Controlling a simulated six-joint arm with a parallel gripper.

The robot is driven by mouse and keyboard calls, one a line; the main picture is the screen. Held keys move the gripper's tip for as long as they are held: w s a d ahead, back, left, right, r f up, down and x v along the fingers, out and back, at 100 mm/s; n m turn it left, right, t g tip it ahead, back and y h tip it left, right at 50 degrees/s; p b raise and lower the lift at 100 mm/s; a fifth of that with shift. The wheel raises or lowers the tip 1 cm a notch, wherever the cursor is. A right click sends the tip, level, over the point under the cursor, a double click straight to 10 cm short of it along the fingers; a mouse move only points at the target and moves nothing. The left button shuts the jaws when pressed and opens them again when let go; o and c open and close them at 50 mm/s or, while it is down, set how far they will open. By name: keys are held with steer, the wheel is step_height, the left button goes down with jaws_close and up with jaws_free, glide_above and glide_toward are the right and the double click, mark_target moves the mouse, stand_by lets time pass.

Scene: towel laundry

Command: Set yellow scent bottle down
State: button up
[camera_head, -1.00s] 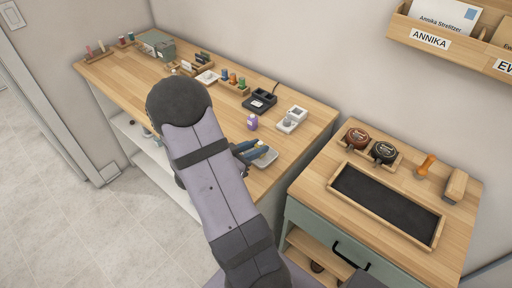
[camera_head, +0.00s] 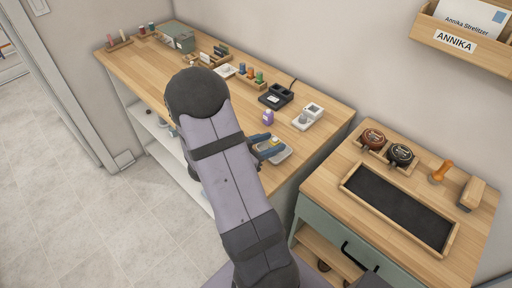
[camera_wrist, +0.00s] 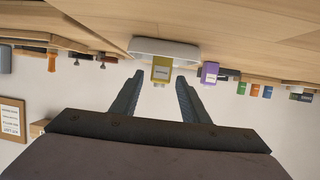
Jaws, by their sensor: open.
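The yellow scent bottle (camera_wrist: 162,70) has a pale label and stands in the small grey tray (camera_wrist: 165,47), upside down in the wrist view. In the head view, the tray (camera_head: 284,154) is at the front right of the long wooden counter, and a bit of the yellow bottle (camera_head: 275,141) shows between the fingers. My gripper (camera_wrist: 159,76) is open, with one finger on each side of the bottle. There seems to be a gap on both sides. My arm hides part of the counter.
A purple bottle (camera_head: 268,118) stands just behind the tray. A white device (camera_head: 308,117) and a black device (camera_head: 276,96) lie further back. A rack of coloured bottles (camera_head: 252,76) is further left. A lower cabinet with a black-inlaid tray (camera_head: 398,207) stands at right.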

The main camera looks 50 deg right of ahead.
steer(key=b+v, duration=0.1)
steer(key=v, duration=1)
steer(key=shift+a+b, duration=0.35)
steer(key=shift+a, duration=0.05)
steer(key=shift+w+r, duration=0.1)
steer(key=shift+r, duration=0.05)
steer(key=w+t, duration=0.1)
steer(key=w+n+t+y, duration=0.1)
steer(key=w, duration=0.1)
steer(key=w+a+f+t, duration=0.1)
steer(key=w, duration=0.1)
steer(key=shift+n, duration=0.3)
steer(key=w+a+f+n+t+y, duration=0.1)
steer(key=w+a+n+t+y, duration=0.2)
steer(key=w+a+n+y, duration=0.35)
steer(key=w+a+f+n+t+y, duration=0.1)
steer(key=w+a+n+t+y, duration=0.25)
steer(key=a, duration=0.65)
steer(key=s+a+f+n+g+y, duration=0.35)
steer(key=s+a, duration=0.35)
steer(key=s, duration=0.3)
steer(key=s+d+n+g, duration=0.3)
steer(key=s+g, duration=0.2)
steer(key=s, duration=0.6)
steer(key=shift+s+r+n, duration=0.25)
steer(key=shift+s+n, duration=0.1)
steer(key=shift+s, duration=0.05)
